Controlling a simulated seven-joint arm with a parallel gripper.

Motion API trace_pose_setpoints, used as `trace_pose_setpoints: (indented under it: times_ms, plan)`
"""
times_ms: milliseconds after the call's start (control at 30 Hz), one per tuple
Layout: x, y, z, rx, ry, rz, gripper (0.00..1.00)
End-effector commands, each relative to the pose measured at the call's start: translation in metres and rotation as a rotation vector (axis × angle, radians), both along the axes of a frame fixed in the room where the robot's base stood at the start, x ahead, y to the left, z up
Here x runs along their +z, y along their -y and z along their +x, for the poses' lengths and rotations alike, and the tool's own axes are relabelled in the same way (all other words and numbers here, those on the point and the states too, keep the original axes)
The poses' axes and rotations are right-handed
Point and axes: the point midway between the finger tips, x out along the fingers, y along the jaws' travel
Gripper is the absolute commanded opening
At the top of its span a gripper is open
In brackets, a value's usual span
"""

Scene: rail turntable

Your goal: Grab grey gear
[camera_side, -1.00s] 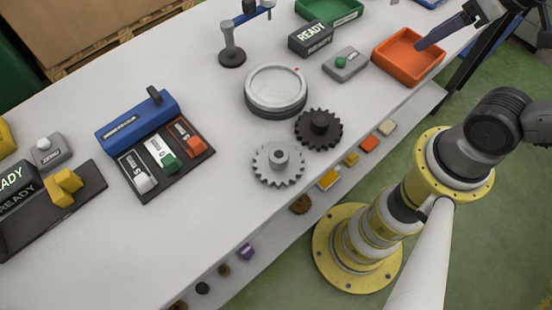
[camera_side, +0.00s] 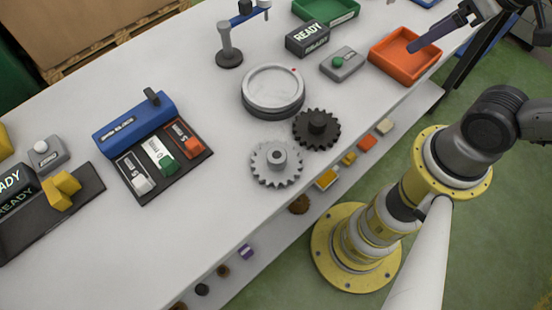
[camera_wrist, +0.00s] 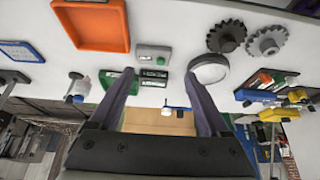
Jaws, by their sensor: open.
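The light grey gear (camera_side: 262,170) lies flat on the white table near its front edge, with a round hub on top. A dark, near-black gear (camera_side: 317,138) lies just beyond it to the right, close beside it. In the wrist view the light grey gear (camera_wrist: 267,42) is at the upper right, next to the dark gear (camera_wrist: 227,37). My gripper (camera_side: 412,48) is above the orange tray, well to the right of both gears. In the wrist view my gripper (camera_wrist: 160,74) has its two fingers spread, with nothing between them.
A round grey-rimmed disc (camera_side: 274,102) stands just behind the gears. The orange tray (camera_side: 384,66), a grey box with a green button (camera_side: 342,64) and a READY box (camera_side: 306,40) are at the back right.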

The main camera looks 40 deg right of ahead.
Motion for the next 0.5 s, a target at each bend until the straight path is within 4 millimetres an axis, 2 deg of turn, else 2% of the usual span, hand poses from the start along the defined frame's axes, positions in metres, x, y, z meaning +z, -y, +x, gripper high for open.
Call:
trace_pose_setpoints:
  times_ms: [200,267,367,500]
  plan:
    - [0.001,0.0,-0.002,0.063,-0.012,-0.033,0.8]
    - [0.011,0.0,0.001,0.115,-0.003,-0.062,0.8]
    - [0.029,-0.005,0.016,0.245,-0.024,-0.113,0.8]
    - [0.046,-0.029,0.045,0.485,-0.079,-0.174,0.8]
